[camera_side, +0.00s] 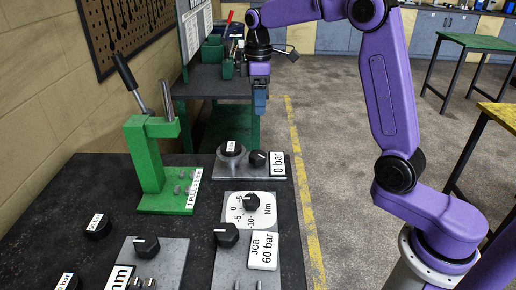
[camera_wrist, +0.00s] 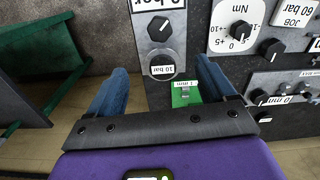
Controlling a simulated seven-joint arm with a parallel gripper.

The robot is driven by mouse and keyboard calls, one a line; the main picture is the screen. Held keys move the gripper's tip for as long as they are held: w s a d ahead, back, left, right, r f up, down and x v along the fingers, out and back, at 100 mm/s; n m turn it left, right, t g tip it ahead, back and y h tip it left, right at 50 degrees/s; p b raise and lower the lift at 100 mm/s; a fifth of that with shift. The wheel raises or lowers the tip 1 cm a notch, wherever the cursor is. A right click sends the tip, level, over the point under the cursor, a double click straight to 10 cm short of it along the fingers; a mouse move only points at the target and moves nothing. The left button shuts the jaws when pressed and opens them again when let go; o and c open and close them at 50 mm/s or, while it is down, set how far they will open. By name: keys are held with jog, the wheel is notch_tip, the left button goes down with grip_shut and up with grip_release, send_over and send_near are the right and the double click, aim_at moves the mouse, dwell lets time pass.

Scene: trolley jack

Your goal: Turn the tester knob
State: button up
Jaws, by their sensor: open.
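Several black knobs with white pointer marks show, and no label says which one is the tester knob. One knob (camera_side: 258,158) sits on a grey plate by a "0 bar" label; it also shows in the wrist view (camera_wrist: 160,28). Next to it is a round black "10 bar" piece (camera_wrist: 162,66). Another knob (camera_side: 251,202) is on a white Nm dial (camera_side: 263,221), and one more (camera_side: 226,235) is by the "JOB 60 bar" label. My gripper (camera_side: 260,106) points down, open and empty, above and beyond the 0 bar plate. In the wrist view its fingers (camera_wrist: 160,70) frame the 10 bar piece.
A green press (camera_side: 146,165) with levers stands on the dark bench (camera_side: 203,226), left of the 0 bar plate. A trolley (camera_side: 207,86) with green bins stands behind. More knobs and plates lie at the front. The floor right of the bench is clear.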

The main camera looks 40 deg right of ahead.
aim_at(258, 154)
notch_tip(258, 154, down, 17)
jog(key=shift+f+n, duration=0.2)
jog(key=shift+n, duration=0.9)
jog(key=shift+c, duration=0.3)
jog(key=c, duration=1)
